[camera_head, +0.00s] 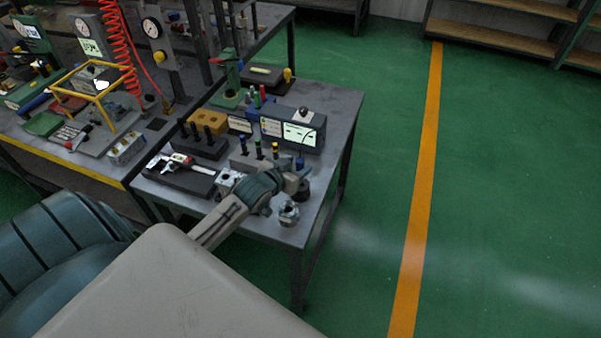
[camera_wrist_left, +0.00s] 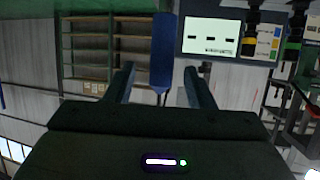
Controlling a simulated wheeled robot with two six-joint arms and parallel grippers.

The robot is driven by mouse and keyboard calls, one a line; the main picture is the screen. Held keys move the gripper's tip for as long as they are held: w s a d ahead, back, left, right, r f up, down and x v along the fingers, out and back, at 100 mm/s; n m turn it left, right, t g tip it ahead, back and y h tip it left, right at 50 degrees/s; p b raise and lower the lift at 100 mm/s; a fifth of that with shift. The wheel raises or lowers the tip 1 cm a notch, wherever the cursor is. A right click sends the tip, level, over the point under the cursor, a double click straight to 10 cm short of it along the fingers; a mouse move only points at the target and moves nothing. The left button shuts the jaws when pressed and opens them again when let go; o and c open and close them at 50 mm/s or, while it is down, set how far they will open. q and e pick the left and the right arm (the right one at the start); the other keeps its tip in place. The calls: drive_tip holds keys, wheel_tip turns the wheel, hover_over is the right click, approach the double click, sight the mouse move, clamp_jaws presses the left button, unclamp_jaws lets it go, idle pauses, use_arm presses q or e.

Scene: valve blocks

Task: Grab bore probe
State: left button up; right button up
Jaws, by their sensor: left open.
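A blue upright piece with a thin tip (camera_head: 300,162) stands on the right table just beyond my left gripper; it may be the bore probe, but I cannot tell for sure. My left gripper (camera_head: 300,184) is low over the table's right part. In the left wrist view, which looks upside down, the blue piece (camera_wrist_left: 163,55) shows between the two fingers of my open left gripper (camera_wrist_left: 161,78). The fingers look apart from it. Several dark handles with blue, green and yellow bands stand in a grey rack (camera_head: 250,163) left of the gripper. My right gripper is not in view.
A grey box with a lit screen (camera_head: 300,133) stands behind the blue piece. A metal fitting (camera_head: 289,213) is near the table's front right edge. A black tray with a caliper (camera_head: 182,175) and an orange block (camera_head: 207,121) lie left. Green floor right of the table is clear.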

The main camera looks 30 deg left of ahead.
use_arm(q)
drive_tip(key=p+x, duration=0.1)
drive_tip(key=x, duration=0.2)
drive_tip(key=shift+w, duration=0.15)
drive_tip(key=shift+w+f, duration=0.4)
drive_tip(key=shift+r, duration=0.1)
clamp_jaws()
